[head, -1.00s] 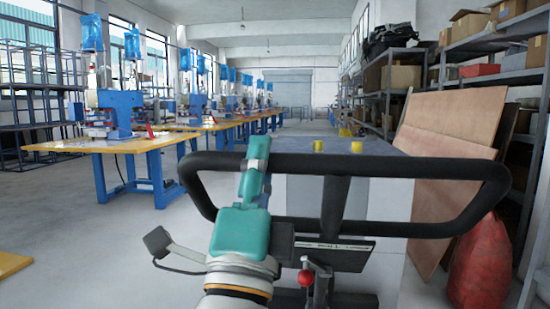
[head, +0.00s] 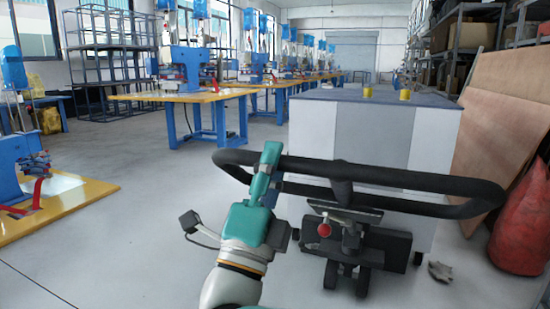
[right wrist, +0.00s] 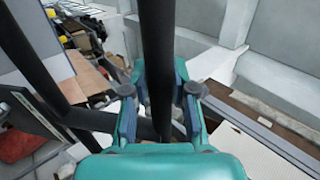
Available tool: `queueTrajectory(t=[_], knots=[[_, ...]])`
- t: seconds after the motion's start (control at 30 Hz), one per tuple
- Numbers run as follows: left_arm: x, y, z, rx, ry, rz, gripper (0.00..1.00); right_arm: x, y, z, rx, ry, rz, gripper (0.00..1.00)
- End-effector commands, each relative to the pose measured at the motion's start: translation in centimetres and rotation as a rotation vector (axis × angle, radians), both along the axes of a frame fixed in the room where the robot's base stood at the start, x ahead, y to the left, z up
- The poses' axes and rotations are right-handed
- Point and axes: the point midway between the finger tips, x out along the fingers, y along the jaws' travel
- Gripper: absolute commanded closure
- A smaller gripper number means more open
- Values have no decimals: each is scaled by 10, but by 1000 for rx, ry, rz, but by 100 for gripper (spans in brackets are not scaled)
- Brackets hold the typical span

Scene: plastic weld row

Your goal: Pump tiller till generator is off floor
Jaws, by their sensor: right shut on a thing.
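The tiller (head: 410,182) is a wide black loop handle in front of me in the head view, with a red-knobbed lever (head: 324,229) below its middle. My right gripper (head: 270,155), teal, is shut on the left part of the loop. In the right wrist view the black bar (right wrist: 155,50) runs between the two fingers of my right gripper (right wrist: 160,95). The generator (head: 375,130) is a large grey and white box behind the tiller. Its underside is partly hidden by the tiller base, and I cannot tell its gap from the floor. My left gripper is out of view.
Yellow tables (head: 190,97) with blue welding machines (head: 193,65) stand in a row at left. A yellow bench (head: 60,205) is near left. Wooden boards (head: 500,130) and a red sack (head: 520,225) stand at right.

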Motion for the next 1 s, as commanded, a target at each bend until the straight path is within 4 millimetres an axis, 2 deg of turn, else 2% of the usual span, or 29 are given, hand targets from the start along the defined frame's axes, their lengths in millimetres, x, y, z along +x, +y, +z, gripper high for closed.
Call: queueTrajectory(t=[0.03,0.37,0.4,0.53,0.83,1.0], knots=[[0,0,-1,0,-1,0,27,3,-4,-6,8,12,-14,100],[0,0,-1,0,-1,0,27,3,0,-5,9,10,-4,100],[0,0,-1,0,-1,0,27,3,1,-5,9,9,-3,71],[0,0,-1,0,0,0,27,3,2,-4,8,9,1,50],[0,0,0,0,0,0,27,2,6,-3,6,7,9,48],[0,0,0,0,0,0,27,-6,10,-11,5,9,11,48]])
